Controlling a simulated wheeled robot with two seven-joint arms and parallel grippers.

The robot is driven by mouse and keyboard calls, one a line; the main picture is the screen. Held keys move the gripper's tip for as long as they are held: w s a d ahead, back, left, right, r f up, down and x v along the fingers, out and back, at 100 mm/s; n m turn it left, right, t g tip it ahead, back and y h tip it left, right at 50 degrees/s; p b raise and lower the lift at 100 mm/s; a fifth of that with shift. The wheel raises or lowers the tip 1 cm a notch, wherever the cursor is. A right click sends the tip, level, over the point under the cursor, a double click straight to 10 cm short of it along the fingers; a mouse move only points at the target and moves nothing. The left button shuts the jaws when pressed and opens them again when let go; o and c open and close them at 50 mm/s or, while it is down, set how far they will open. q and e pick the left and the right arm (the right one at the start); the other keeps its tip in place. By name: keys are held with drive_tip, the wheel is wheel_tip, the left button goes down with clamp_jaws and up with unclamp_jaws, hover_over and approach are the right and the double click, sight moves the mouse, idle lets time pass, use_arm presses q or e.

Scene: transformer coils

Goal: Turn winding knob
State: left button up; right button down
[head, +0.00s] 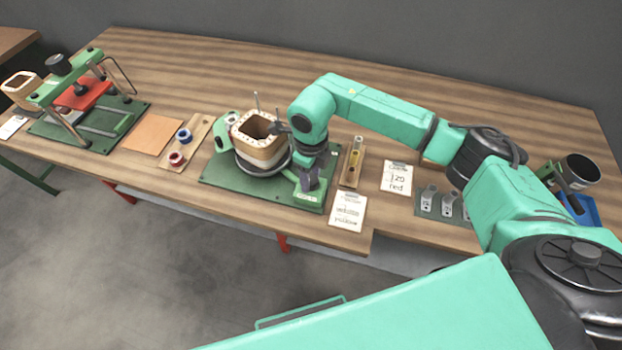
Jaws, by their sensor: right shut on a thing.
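The winding station has a green base plate (228,176) on the wooden bench. A square wooden former (258,142) with an open middle stands upright on a round grey disc (262,170) there. My right gripper (307,184) points down at the right end of the base plate, beside the former. It is shut on a small part there, most likely the winding knob. The fingers hide most of that part, so its shape and angle cannot be told. My left gripper is not in view.
Left of the station are a board with red and blue spools (176,157), an orange sheet (152,136) and a green press (88,92). To the right are a wooden holder (353,166), note cards (348,211) and metal terminals (447,205). The bench behind is clear.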

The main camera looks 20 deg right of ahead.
sight(311, 179)
drive_tip(key=shift+m+b, duration=0.5)
drive_tip(key=shift+m, duration=0.6)
drive_tip(key=shift+r, duration=0.1)
drive_tip(key=shift+c, duration=1.6)
unclamp_jaws()
wheel_tip(311, 179, up, 15)
drive_tip(key=b, duration=0.3)
drive_tip(key=shift+f, duration=0.2)
